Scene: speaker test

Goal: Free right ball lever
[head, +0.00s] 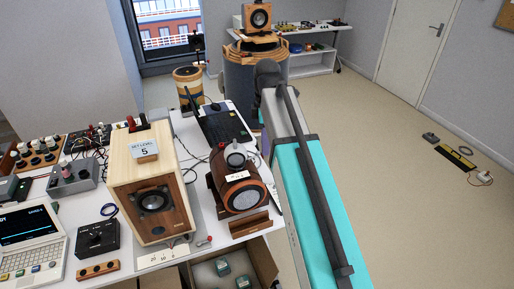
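A wooden speaker box (151,196) with a dark round cone stands on the white bench, with a card reading 5 on top. A small lever with a red ball end (208,239) shows low at its right side, near a white marked strip (162,255). A dark red ball (131,124) also shows on top of the box, at the back. I cannot tell which is the right ball lever or how either is held. My teal arm link rises on the right to a dark joint. My gripper is not seen.
A round brown speaker (243,193) stands right of the box, close to my arm, with a wooden block (249,224) before it. A laptop (30,242) and black knob box (97,238) are left. An open carton (247,266) is below.

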